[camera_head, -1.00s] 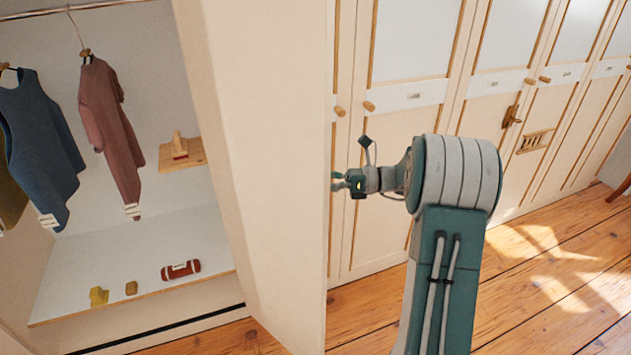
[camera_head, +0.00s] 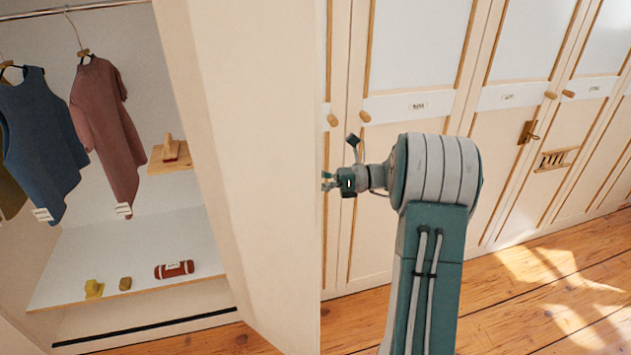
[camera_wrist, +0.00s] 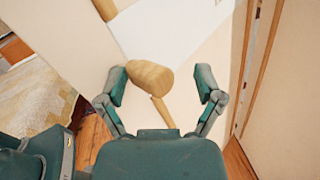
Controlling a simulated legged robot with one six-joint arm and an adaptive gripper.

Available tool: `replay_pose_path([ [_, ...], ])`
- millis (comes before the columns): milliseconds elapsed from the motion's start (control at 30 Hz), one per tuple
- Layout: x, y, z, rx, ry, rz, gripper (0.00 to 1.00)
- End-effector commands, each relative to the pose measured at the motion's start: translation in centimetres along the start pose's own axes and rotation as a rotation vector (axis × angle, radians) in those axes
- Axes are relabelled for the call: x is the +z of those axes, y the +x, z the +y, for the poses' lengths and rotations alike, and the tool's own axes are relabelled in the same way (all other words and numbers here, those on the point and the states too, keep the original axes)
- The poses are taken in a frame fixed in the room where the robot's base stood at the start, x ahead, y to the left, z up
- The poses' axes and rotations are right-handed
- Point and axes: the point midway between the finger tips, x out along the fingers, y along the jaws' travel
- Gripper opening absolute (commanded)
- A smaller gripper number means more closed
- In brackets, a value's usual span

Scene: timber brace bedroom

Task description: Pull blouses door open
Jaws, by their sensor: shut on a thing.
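The blouses door (camera_head: 245,150) is a tall cream panel standing swung open in the head view, beside a wardrobe bay with a blue top (camera_head: 42,135) and a dusty-red blouse (camera_head: 105,125) on hangers. My gripper (camera_head: 327,181) is at the door's right edge, on its outer side; the edge partly hides the fingertips. In the wrist view a wooden knob (camera_wrist: 150,77) sits between the fingers of my gripper (camera_wrist: 163,88), nearer the left one. The gripper is shut on this knob, though the fingers look spread around it.
A shelf (camera_head: 130,245) in the bay holds a dark red roll (camera_head: 174,269) and small yellow and brown items. A row of closed cream doors (camera_head: 420,190) with wooden knobs runs along the right. The wooden floor (camera_head: 545,290) at the right is clear.

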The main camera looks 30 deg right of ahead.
Motion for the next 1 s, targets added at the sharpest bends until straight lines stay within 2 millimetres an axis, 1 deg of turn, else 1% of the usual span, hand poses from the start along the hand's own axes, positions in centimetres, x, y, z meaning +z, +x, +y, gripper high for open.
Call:
replay_pose_path([
  [33,0.2,0.3,-0.3,-0.005,-0.005,-0.002,0.24],
  [167,0.2,0.2,-0.3,-0.005,-0.004,-0.003,0.23],
  [200,0.2,0.2,-0.3,-0.005,-0.004,-0.003,0.71],
  [533,0.1,-0.3,-0.4,-0.005,-0.002,-0.006,0.71],
  [633,0.1,-1.0,-0.4,-0.007,-0.001,-0.007,0.71],
  [767,0.1,-3.2,-0.5,-0.008,-0.001,-0.008,0.71],
  [1000,-0.1,-8.3,-0.5,-0.006,0.0,-0.007,0.71],
])
